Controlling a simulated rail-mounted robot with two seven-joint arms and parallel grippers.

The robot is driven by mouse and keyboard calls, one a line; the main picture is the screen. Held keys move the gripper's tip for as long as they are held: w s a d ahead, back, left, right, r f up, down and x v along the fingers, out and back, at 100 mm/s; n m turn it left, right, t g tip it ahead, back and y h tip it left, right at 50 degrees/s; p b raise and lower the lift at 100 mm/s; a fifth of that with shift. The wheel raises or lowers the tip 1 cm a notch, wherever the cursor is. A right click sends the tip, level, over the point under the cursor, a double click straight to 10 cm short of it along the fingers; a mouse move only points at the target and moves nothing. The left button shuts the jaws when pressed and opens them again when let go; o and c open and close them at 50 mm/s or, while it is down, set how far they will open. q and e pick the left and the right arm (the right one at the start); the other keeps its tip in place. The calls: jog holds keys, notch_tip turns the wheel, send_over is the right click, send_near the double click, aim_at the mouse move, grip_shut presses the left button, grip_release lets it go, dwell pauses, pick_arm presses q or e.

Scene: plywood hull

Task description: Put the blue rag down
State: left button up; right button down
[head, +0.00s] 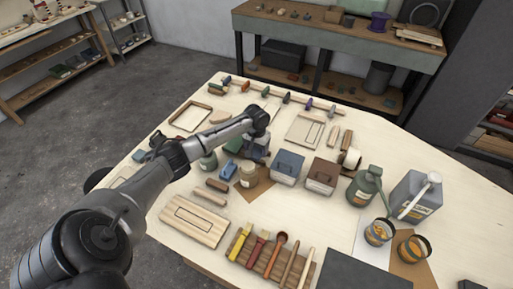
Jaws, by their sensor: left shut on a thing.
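My left arm reaches in from the lower left over the pale plywood table (222,232). My left gripper (236,158) points down near the middle of the table, small and partly hidden by its own wrist. It is shut on what looks like the blue rag (228,171), a small blue bundle at its fingertips. I cannot tell whether the rag touches the tabletop. My right gripper is not in view.
A green jug (365,187) stands further right. Brushes (262,250) and a wooden board (195,220) lie in front.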

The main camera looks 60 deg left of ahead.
pick_arm(q)
jog(key=shift+f, duration=0.45)
jog(key=o, duration=0.9)
jog(key=shift+r, duration=0.55)
notch_tip(320, 180, up, 12)
jog(key=p, duration=0.1)
